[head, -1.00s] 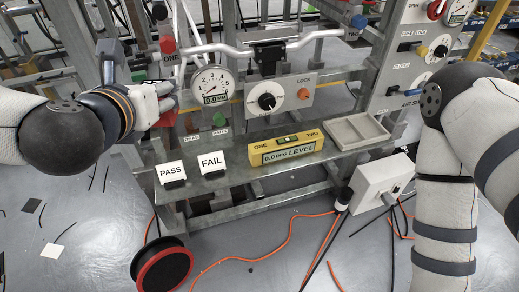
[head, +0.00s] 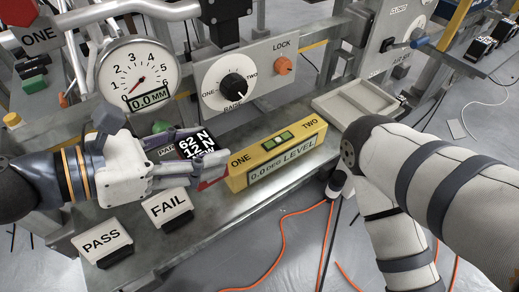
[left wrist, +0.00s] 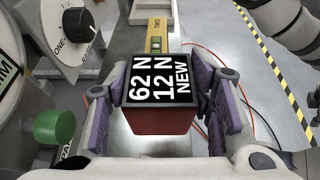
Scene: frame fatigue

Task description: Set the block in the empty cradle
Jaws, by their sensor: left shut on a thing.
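The block, with a black top lettered "62 N 12 N NEW" in white (head: 203,143), is in my left gripper (head: 205,170); its red side shows in the left wrist view (left wrist: 158,122). The fingers of the left gripper (left wrist: 160,105) are shut on both sides of it. It is held over the metal shelf, just left of the yellow level. I cannot tell for certain which fixture is the cradle; a grey two-part tray (head: 328,108) at the shelf's right end looks empty. My right arm is in view at the right, but its gripper is not.
The yellow level (head: 277,153) lies on the shelf (head: 213,233). PASS (head: 102,240) and FAIL (head: 168,207) signs stand at the front left. A dial gauge (head: 139,77) and a knob panel (head: 237,88) stand behind. Orange cable (head: 283,250) lies on the floor.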

